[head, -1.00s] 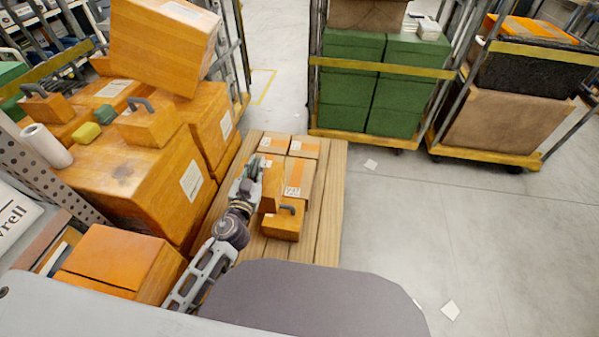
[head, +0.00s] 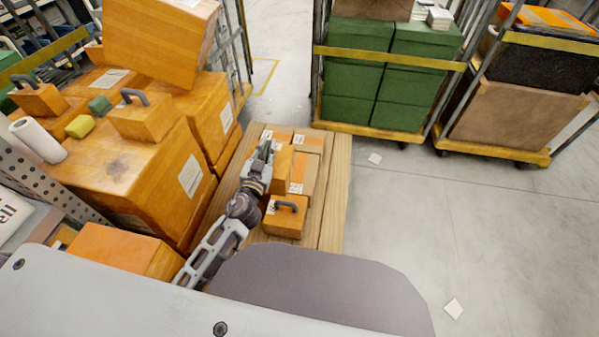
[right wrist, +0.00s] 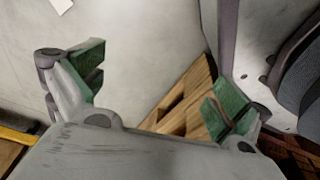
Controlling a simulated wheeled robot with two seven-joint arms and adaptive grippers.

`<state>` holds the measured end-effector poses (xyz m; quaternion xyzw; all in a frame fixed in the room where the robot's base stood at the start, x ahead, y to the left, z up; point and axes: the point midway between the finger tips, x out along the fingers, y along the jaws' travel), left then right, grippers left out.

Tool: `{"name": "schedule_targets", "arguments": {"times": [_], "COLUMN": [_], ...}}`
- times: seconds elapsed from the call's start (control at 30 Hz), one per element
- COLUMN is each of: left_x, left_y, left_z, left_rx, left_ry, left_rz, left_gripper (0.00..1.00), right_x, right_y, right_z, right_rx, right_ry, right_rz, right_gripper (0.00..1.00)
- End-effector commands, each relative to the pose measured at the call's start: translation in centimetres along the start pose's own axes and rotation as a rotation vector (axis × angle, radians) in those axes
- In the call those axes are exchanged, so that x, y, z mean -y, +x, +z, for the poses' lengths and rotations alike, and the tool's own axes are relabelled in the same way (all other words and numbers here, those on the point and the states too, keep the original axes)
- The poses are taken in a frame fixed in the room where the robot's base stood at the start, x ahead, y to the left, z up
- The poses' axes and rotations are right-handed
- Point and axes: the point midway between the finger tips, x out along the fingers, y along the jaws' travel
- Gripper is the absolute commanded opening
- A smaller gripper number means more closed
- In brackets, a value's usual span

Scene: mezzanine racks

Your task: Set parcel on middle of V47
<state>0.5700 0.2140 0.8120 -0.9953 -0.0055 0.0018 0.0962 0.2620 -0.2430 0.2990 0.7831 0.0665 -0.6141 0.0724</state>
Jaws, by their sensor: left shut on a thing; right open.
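My left gripper (head: 266,152) is shut on a small orange parcel (head: 282,164) over the wooden pallet (head: 334,200) in the head view. The gripper covers the parcel's left side, and I cannot tell the gap beneath it. Beside it on the right is a carton with a white label (head: 296,187), partly hidden by the parcel. The label is too small to read surely, so I cannot tell if this is V47. My right gripper (right wrist: 160,88) is open and empty in the right wrist view, its green-padded fingers wide apart above the floor and a wooden piece.
More cartons (head: 308,143) stand at the pallet's back. A box with a grey handle (head: 284,220) stands in front. Large orange boxes (head: 140,170) crowd the left. A cart of green boxes (head: 360,75) stands behind. The floor at right (head: 440,220) is mostly clear.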

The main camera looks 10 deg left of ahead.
Motion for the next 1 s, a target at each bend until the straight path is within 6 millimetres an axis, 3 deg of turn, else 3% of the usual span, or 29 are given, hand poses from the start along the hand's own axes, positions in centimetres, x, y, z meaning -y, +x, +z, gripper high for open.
{"name": "schedule_targets", "arguments": {"times": [0.37,1.0], "left_x": [-0.7,-2.7], "left_y": [1.9,6.5], "left_z": [0.6,1.6], "left_rx": [-0.003,-0.001], "left_ry": [-0.001,-0.002], "left_rz": [-0.008,-0.015], "left_gripper": [0.00,0.00], "right_x": [0.9,2.8], "right_y": [-1.3,-6.5], "right_z": [-2.6,-7.7], "right_rx": [-0.009,-0.023], "right_ry": [0.001,0.000], "right_rz": [-0.013,-0.045], "right_gripper": [1.00,1.00]}}
